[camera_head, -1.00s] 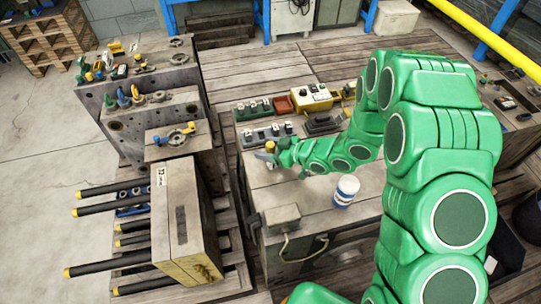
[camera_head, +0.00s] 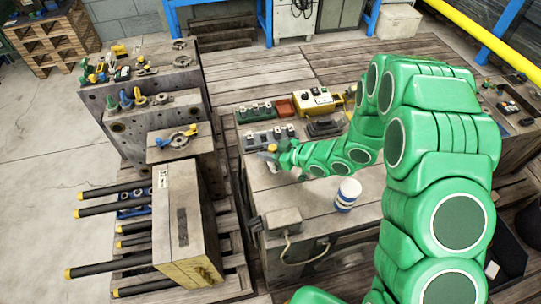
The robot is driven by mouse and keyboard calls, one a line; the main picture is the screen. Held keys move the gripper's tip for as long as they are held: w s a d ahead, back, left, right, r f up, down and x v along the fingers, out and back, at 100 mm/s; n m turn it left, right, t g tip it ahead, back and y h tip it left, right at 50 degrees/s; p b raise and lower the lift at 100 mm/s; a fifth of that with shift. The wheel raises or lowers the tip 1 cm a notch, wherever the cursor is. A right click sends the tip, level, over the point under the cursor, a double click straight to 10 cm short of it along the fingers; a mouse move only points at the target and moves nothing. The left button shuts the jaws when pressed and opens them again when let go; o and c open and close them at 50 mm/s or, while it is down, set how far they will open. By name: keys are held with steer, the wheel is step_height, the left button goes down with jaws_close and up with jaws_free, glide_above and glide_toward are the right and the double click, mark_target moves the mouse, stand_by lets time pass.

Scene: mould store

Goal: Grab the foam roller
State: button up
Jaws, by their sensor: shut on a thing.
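My gripper (camera_head: 270,157) is at the end of my green arm, over the left part of the grey-topped bench (camera_head: 305,208). It is shut on a small orange-yellow piece, which I take to be the foam roller (camera_head: 272,148). The piece shows just above the jaws. The rest of it is hidden or too small to make out. I cannot tell whether it still touches the bench top.
A white and blue can (camera_head: 347,193) stands on the bench right of my gripper. Behind are a grey tray (camera_head: 257,141), a green tray (camera_head: 254,112) and a yellow box (camera_head: 319,101). Mould blocks (camera_head: 160,130) with protruding black rods stand to the left.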

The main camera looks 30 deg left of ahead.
step_height(320, 180, up, 10)
stand_by(0.8)
